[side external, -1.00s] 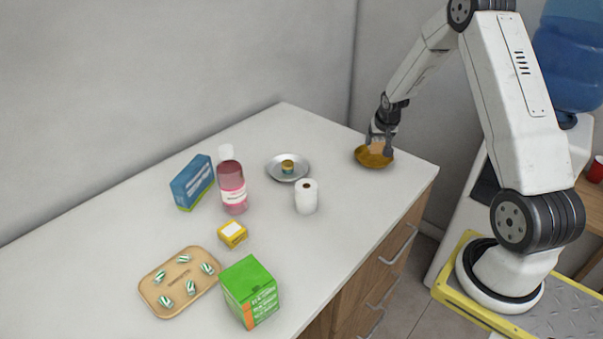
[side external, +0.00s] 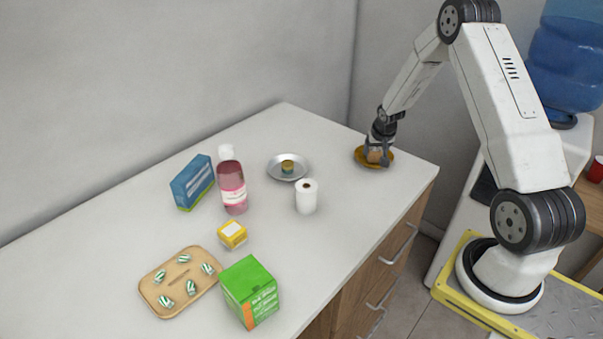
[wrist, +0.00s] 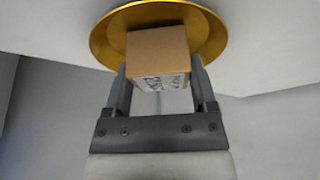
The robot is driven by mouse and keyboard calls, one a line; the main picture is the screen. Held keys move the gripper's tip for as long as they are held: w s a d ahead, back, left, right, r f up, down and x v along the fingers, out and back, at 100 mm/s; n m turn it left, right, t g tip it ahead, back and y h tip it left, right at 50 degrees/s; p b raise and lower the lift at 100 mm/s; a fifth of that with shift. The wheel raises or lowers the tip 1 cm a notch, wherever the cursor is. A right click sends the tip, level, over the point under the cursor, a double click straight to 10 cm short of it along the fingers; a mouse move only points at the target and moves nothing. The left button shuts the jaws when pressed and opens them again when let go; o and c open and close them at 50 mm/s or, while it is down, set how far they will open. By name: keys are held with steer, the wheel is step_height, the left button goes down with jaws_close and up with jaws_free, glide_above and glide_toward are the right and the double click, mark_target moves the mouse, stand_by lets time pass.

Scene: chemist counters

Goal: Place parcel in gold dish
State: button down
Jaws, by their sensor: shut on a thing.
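The parcel is a small brown cardboard box (wrist: 157,50) with printed marks on one face. In the wrist view it sits between the two fingers of my gripper (wrist: 158,85), which is shut on it. The gold dish (wrist: 110,42) is round and shallow and shows behind the parcel. In the side view my gripper (side external: 379,158) points down into the gold dish (side external: 360,152) at the counter's right end. The parcel (side external: 374,156) is low, within the dish's outline. I cannot tell whether it touches the dish's bottom.
A silver dish (side external: 273,166) holding a small gold-and-green item, a white roll (side external: 306,198) and a pink bottle (side external: 232,188) stand to the left.

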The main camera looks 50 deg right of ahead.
steer(key=shift+f, duration=0.1)
jaws_free()
steer(key=shift+r, duration=0.2)
steer(key=v, duration=1.2)
steer(key=shift+f, duration=0.1)
stand_by(0.6)
steer(key=s+a+n+y, duration=0.1)
steer(key=s+a+n, duration=0.2)
steer(key=a, duration=0.7)
steer(key=s+a+r+n+y, duration=0.1)
steer(key=s+a+n, duration=0.2)
steer(key=a, duration=0.7)
steer(key=s+a+n+y, duration=0.1)
steer(key=s+a+n, duration=0.2)
steer(key=a, duration=0.7)
steer(key=shift+s+r+g, duration=0.2)
steer(key=shift+s+g, duration=0.1)
steer(key=shift+s, duration=0.2)
